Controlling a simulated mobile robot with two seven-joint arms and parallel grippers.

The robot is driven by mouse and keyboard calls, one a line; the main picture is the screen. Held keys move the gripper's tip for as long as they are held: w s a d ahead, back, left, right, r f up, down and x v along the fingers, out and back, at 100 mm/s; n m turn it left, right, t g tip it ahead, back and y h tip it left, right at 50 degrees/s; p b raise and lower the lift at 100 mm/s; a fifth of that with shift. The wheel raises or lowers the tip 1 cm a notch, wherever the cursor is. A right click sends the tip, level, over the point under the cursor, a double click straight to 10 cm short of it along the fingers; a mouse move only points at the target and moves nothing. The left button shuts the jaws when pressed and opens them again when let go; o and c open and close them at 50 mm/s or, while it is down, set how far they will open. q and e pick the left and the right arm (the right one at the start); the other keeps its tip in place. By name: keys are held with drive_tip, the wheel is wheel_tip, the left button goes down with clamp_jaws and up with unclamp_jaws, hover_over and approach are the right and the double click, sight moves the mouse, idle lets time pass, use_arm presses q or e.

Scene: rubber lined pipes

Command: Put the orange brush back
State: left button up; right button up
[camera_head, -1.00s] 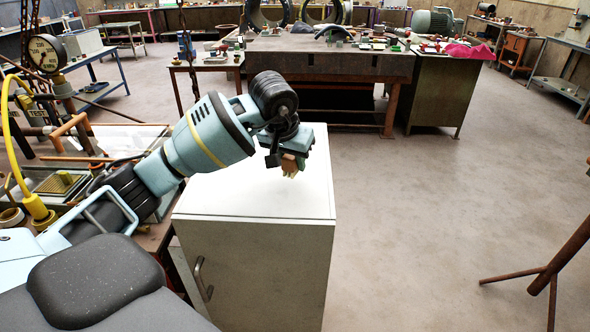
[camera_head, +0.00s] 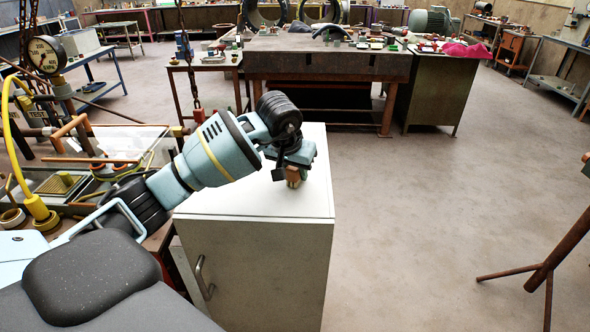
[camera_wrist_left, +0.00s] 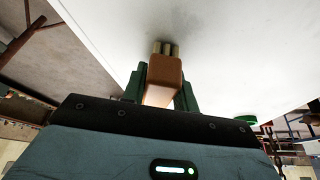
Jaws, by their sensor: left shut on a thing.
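My left gripper (camera_head: 293,170) is over the top of the white cabinet (camera_head: 258,195). It is shut on the orange brush (camera_head: 293,177), of which only a small orange-brown part shows below the fingers in the head view. In the left wrist view, the gripper (camera_wrist_left: 160,92) has its dark green fingers on both sides of the brush's block (camera_wrist_left: 164,75). Pale bristle tufts at its far end point toward the white surface. I cannot tell whether the bristles touch it. My right gripper is not in view.
A bench with a gauge (camera_head: 46,54) and pipes is at left. A heavy workbench (camera_head: 330,62) with rings and parts stands behind. A rusty stand (camera_head: 548,262) is at right. The floor between is clear.

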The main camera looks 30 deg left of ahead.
use_arm(q)
drive_tip(key=shift+f, duration=0.2)
drive_tip(key=o, duration=0.9)
drive_tip(key=shift+o, duration=0.2)
drive_tip(key=shift+r, duration=0.15)
drive_tip(key=shift+r, duration=0.25)
drive_tip(key=v, duration=1.1)
drive_tip(key=shift+s+r, duration=0.15)
drive_tip(key=shift+r, duration=0.15)
